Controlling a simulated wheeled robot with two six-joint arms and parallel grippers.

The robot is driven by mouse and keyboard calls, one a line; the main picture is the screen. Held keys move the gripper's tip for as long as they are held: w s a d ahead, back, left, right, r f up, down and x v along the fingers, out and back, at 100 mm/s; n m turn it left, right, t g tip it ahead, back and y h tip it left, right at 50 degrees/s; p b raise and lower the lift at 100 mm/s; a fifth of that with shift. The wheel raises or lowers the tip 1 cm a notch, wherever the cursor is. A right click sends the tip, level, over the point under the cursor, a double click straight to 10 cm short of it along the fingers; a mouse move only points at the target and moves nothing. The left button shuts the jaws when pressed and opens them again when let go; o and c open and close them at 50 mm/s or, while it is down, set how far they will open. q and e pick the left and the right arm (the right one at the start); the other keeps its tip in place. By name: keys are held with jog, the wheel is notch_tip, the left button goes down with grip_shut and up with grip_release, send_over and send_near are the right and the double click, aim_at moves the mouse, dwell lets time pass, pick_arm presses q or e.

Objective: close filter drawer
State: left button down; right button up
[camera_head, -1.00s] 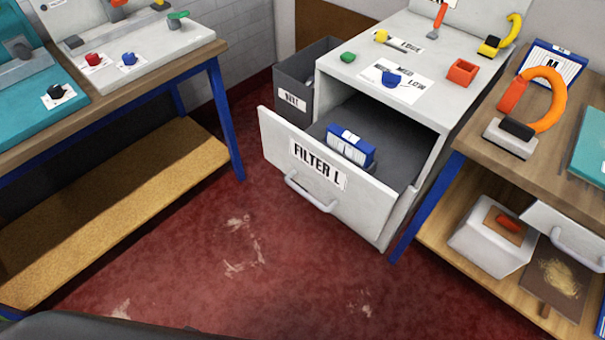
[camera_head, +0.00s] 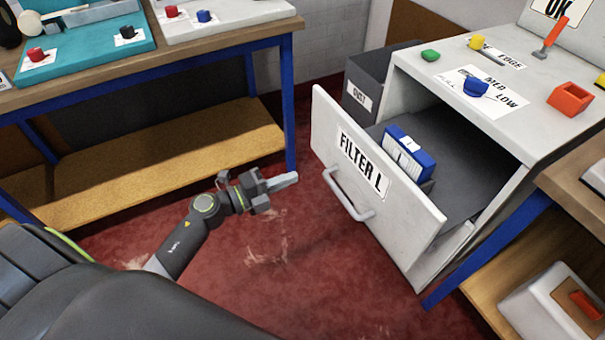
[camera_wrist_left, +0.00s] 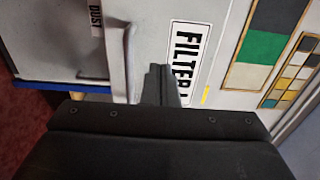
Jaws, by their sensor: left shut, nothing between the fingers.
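The grey filter drawer (camera_head: 320,125), labelled FILTER L, stands pulled out of the white cabinet (camera_head: 465,110). Its curved handle (camera_head: 345,197) is on the front. A blue-framed filter (camera_head: 422,157) stands inside the drawer. My left gripper (camera_head: 292,179) is shut and empty, in front of the drawer and left of the handle, with a gap between them. In the left wrist view the shut fingers (camera_wrist_left: 162,85) point toward the FILTER label (camera_wrist_left: 186,60), beside the handle (camera_wrist_left: 128,60). My right gripper is out of view.
A grey bin (camera_head: 368,85) stands behind the drawer on the left. A workbench with a blue leg (camera_head: 289,110) is at the left, and another bench (camera_head: 575,185) at the right. Red floor (camera_head: 300,270) lies clear before the drawer.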

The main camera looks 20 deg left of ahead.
aim_at(342, 157)
pick_arm(q)
jog(key=x, duration=1.1)
jog(key=shift+w+d, duration=0.45)
jog(key=shift+w, duration=0.1)
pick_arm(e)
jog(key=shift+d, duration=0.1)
pick_arm(q)
jog(key=shift+w+d, duration=0.1)
jog(key=shift+w, duration=0.05)
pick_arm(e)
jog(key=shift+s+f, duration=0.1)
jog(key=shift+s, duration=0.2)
